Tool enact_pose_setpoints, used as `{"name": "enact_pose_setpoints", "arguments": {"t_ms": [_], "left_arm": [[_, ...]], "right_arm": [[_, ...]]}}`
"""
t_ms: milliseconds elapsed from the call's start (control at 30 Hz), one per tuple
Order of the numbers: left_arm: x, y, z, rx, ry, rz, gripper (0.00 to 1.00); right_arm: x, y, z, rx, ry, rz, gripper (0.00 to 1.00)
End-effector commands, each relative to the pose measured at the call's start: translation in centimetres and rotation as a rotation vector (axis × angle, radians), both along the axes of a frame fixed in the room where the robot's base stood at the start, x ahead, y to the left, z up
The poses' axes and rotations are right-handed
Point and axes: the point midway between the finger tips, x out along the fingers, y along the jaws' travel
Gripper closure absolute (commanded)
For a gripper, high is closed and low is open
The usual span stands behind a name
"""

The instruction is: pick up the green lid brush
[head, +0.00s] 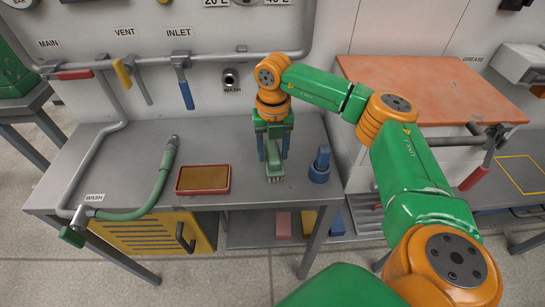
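The green lid brush (273,168) is upright at the middle of the grey bench, with pale bristles at its lower end. My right gripper (273,150) points down over it, with one finger on each side of the brush's upper part. The fingers look wide apart, and narrow gaps seem to show beside the brush. The top of the brush is hidden by the gripper. I cannot tell whether the bristles touch the bench. My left gripper is not in view.
A red tray with a brown pad (203,192) lies left of the brush, and a blue stepped object (320,165) stands right of it. A green hose (150,195) lies further left. Pipes with handles (182,85) run along the back. An orange-topped box (430,85) stands at right.

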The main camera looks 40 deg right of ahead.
Motion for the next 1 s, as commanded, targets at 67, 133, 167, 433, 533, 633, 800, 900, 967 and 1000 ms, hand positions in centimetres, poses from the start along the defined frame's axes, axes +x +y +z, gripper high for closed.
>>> {"name": "enact_pose_setpoints", "arguments": {"t_ms": [67,133,167,433,533,633,800,900,967,1000], "left_arm": [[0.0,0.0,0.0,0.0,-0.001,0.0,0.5],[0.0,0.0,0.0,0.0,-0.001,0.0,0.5],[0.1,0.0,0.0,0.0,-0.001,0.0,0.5],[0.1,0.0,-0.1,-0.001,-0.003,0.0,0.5],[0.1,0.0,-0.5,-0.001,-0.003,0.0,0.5],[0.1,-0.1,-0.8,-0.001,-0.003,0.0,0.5],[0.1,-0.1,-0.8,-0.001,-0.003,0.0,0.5],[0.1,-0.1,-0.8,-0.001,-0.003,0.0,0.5],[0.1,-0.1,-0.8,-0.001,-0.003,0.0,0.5],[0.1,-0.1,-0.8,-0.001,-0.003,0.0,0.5]], "right_arm": [[0.0,0.0,0.0,0.0,0.0,0.0,0.68],[0.0,0.0,0.0,0.0,0.0,0.0,0.87],[0.0,0.0,0.0,0.0,0.0,0.0,0.95],[0.0,0.0,0.3,0.0,-0.001,0.0,1.0],[0.1,0.0,2.1,0.0,-0.006,0.0,1.0],[0.1,0.1,4.9,0.001,-0.006,0.0,1.0],[0.1,0.1,8.9,0.0,-0.004,0.001,1.0],[0.1,0.0,9.9,0.001,-0.003,0.0,1.0],[0.0,0.0,10.1,0.001,0.0,0.0,1.0],[0.0,0.0,10.1,0.0,0.0,0.0,1.0]]}}
